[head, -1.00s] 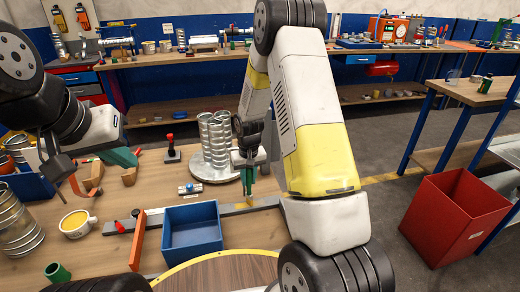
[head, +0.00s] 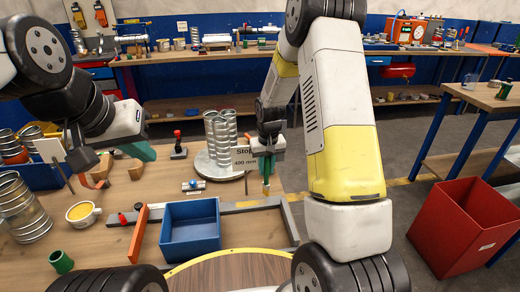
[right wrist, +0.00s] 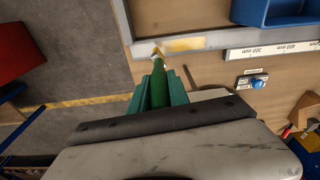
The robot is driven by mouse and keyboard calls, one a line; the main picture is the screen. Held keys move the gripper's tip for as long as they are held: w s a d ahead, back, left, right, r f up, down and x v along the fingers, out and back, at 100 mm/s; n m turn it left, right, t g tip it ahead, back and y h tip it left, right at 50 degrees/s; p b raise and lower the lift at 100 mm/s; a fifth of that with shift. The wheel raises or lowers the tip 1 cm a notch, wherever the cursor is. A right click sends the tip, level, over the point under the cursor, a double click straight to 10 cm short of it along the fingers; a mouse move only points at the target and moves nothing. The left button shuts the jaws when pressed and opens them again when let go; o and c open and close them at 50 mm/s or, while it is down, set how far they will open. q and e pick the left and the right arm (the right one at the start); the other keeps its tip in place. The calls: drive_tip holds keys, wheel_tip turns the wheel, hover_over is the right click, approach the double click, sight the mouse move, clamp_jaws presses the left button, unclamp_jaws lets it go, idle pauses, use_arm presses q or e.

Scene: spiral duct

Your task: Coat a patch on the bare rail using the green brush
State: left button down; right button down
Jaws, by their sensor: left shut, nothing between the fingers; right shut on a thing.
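My right gripper (head: 266,162) is shut on the green brush (right wrist: 160,86), which points down at the grey rail (head: 240,206). In the right wrist view the pale bristles are at the rail's (right wrist: 215,40) edge, left of a yellow patch (right wrist: 185,44) on it. I cannot tell whether they touch. My left gripper (head: 140,151), with teal fingers, is shut and empty above the table's left part. A cup of yellow paste (head: 82,213) stands at the left.
A blue tray (head: 190,244) sits in front of the rail, beside an orange bar (head: 138,234). A metal spiral duct (head: 218,138) stands on a round plate behind. A "Stop 400 mm" sign (head: 244,158) is beside my right gripper. A red bin (head: 462,222) stands on the floor at right.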

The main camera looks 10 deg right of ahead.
sight(266, 158)
drive_tip(key=shift+a+r, duration=0.1)
drive_tip(key=shift+r, duration=2.05)
drive_tip(key=shift+a, duration=0.1)
